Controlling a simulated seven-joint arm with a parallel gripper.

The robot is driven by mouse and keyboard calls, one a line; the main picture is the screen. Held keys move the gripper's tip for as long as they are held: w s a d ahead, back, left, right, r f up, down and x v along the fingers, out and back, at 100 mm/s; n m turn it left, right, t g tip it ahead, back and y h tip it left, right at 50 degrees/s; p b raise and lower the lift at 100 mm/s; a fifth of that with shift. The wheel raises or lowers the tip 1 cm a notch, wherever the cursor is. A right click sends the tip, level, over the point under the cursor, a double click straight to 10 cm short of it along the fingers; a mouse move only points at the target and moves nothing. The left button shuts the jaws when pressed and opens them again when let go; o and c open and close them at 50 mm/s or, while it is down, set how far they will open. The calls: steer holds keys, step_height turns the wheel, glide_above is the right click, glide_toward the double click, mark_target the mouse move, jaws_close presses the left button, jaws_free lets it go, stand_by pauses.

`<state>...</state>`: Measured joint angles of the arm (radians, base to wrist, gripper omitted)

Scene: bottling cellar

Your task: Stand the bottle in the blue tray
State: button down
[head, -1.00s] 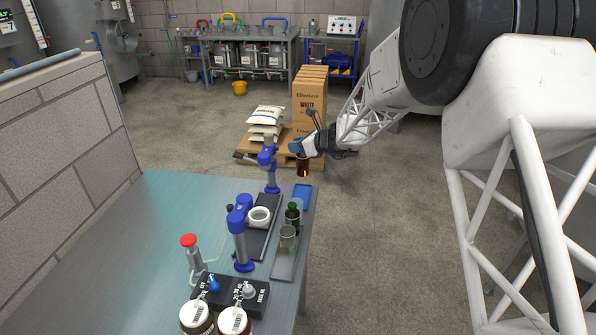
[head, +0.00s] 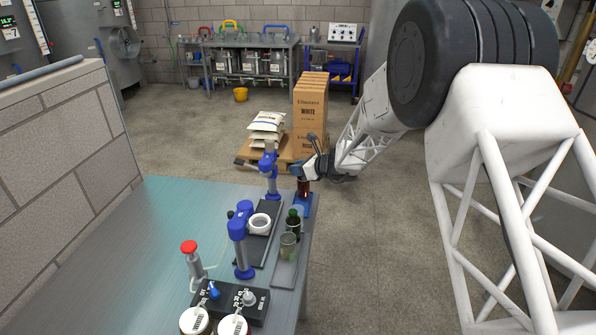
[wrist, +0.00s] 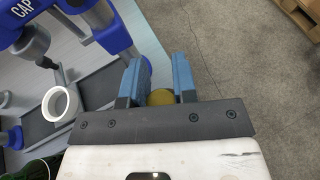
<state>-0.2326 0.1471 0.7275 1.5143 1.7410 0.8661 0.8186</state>
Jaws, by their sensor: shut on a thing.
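My gripper (head: 306,172) is shut on a dark brown bottle (head: 304,188) and holds it upright over the far right corner of the table. The blue tray (head: 304,211) lies directly under the bottle. The bottle's base overlaps the tray in the head view, and I cannot tell whether it touches the tray floor. In the wrist view the round yellowish top of the bottle (wrist: 160,97) shows between the two blue fingers of my gripper (wrist: 160,82). The tray does not show clearly there.
A green-capped bottle (head: 293,226) and a greenish glass (head: 288,246) stand close in front of the tray. A blue capping stand (head: 271,172) rises just left of it, with a white ring (head: 259,223) nearer. The table's right edge is close to the tray.

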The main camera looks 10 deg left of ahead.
steer(key=shift+f, duration=0.45)
steer(key=shift+f, duration=0.1)
steer(key=c, duration=0.9)
jaws_free()
steer(key=v, duration=1.2)
steer(key=shift+s, duration=0.1)
